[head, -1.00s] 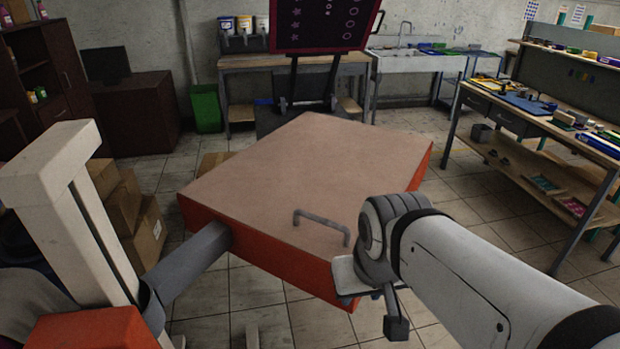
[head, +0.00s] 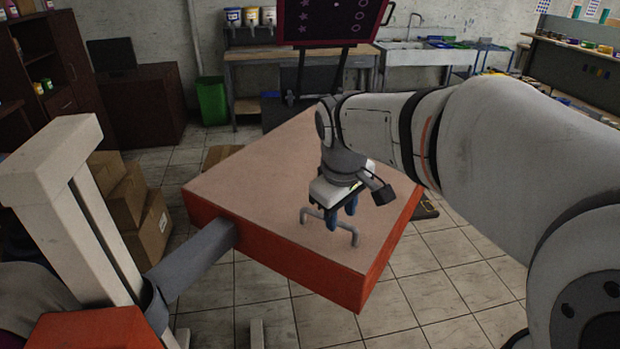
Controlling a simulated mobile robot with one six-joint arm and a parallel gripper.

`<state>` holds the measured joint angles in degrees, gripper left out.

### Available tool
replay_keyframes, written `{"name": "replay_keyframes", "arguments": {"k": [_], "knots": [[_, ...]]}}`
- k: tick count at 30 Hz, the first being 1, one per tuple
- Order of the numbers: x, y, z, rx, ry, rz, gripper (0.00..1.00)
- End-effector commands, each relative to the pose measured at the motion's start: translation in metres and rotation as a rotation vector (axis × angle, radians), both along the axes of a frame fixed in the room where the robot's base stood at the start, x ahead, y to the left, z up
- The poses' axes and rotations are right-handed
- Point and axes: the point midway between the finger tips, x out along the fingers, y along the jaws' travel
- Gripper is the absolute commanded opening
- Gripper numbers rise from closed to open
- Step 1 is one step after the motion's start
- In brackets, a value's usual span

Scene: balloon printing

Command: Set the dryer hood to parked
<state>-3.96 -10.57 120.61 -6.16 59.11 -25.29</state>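The dryer hood (head: 250,185) is a wide, flat box with a pinkish top and orange-red sides. It is joined to a grey bar (head: 195,262) running from a pale upright post (head: 95,230) at left. A grey handle (head: 346,231) stands on its top near the front edge. My gripper (head: 342,212) points down at the handle, its blue fingers overlapping the bar in the picture. I cannot tell whether the fingers are around the bar, touching it or just above it. My arm hides the hood's right back part.
Stacked cardboard boxes (head: 152,228) stand behind the post at left. A dark screen (head: 335,18) and a workbench (head: 250,60) are behind the hood. A green bin (head: 212,102) stands at back left. Tiled floor (head: 440,285) is open in front and to the right.

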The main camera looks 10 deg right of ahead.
Motion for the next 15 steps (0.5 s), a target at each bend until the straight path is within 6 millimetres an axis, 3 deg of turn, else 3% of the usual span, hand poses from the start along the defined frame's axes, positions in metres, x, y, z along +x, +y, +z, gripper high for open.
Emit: {"name": "replay_keyframes", "arguments": {"k": [3, 6, 11, 15], "knots": [[0.038, 0.003, 0.001, -0.051, 0.041, 0.137, 0.36], [0.058, 0.004, 0.001, -0.08, 0.065, 0.216, 0.36], [0.072, 0.004, -0.003, -0.099, 0.081, 0.271, 0.36], [0.074, 0.001, -0.02, -0.1, 0.085, 0.275, 0.36]]}}
